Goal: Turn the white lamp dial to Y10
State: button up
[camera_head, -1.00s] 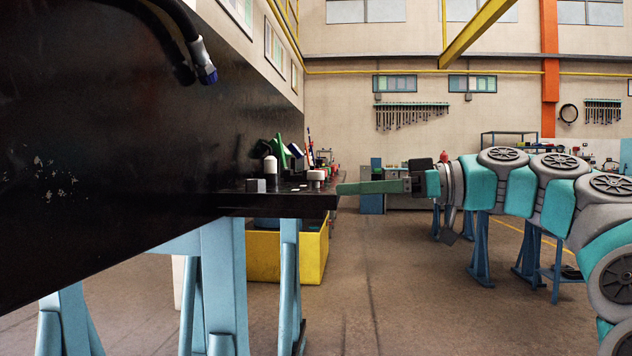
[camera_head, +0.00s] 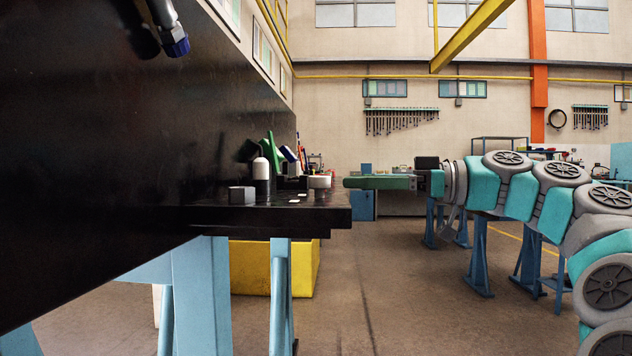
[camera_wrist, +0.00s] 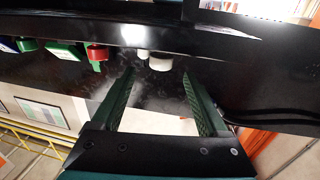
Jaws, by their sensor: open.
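A white round dial (camera_head: 319,182) stands on a short stem near the right end of the black table. In the wrist view a white round knob (camera_wrist: 160,63), apparently the same dial, lies just beyond and between the fingertips. Any markings on it are too small to read. My gripper (camera_head: 346,183) is level with the dial, close to its right and apart from it in the head view. In the wrist view my gripper (camera_wrist: 158,74) has its two green fingers spread, with nothing held. A white-domed black cylinder (camera_head: 261,170), possibly the lamp, stands left of the dial.
A grey block (camera_head: 242,195) sits near the front edge of the black table (camera_head: 300,222). Green and blue items stand behind the cylinder. A red knob (camera_wrist: 97,53) shows left in the wrist view. A hose with a blue fitting (camera_head: 176,46) hangs upper left.

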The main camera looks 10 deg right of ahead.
aim_at(320, 181)
jog(key=x, duration=0.7)
jog(key=shift+a, duration=0.25)
grip_shut()
dwell(0.3)
